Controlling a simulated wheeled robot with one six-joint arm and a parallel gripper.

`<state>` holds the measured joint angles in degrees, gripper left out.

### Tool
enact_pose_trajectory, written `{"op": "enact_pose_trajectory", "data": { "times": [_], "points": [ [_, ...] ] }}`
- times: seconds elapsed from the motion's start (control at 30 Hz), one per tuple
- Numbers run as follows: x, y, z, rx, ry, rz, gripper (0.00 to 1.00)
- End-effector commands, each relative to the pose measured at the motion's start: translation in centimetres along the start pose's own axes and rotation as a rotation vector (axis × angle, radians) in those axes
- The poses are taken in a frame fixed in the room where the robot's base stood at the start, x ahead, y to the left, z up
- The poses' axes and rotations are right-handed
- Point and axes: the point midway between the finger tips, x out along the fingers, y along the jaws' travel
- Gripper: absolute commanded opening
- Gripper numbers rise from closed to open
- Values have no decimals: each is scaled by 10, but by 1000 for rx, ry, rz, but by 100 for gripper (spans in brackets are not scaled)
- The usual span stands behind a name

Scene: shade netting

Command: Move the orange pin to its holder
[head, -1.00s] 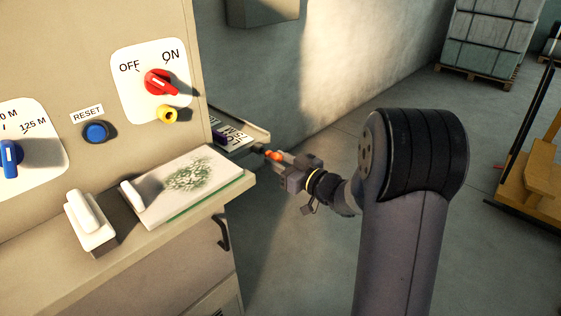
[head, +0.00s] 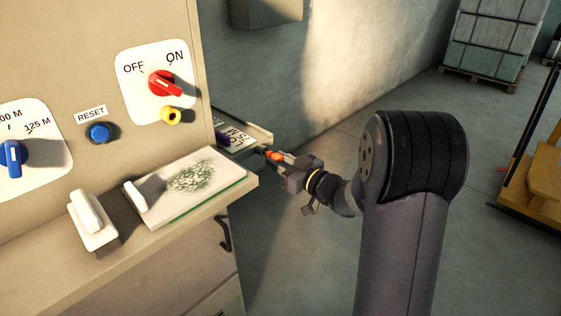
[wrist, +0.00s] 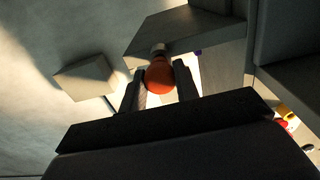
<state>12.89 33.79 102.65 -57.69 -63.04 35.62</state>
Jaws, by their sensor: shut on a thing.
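The orange pin (head: 275,155) is between the fingers of my gripper (head: 278,160), close to the front edge of a small shelf (head: 262,136) on the side of the cabinet. In the wrist view the rounded orange end of the pin (wrist: 159,77) sits between the two fingertips of my gripper (wrist: 160,84), with a pale collar beyond it. My gripper is shut on the pin. The pin's far end is hidden, and I cannot tell whether it touches the shelf. A dark purple piece (head: 221,137) lies on the shelf beside a lettered plate (head: 236,140).
The floor right of the cabinet is clear near my arm.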

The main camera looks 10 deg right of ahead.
Motion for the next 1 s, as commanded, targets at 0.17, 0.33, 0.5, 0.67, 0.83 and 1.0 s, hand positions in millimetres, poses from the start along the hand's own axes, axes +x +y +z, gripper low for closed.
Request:
{"op": "enact_pose_trajectory", "data": {
  "times": [0.17,0.33,0.5,0.67,0.83,1.0],
  "points": [
    [4,0,0,0,0,-1,0],
    [9,0,0,0,0,-1,0],
    [14,0,-1,0,2,-1,0],
    [15,0,-1,0,2,0,0],
    [15,0,-1,-1,2,0,31],
    [15,0,-1,-1,2,0,45]
  ]
}}
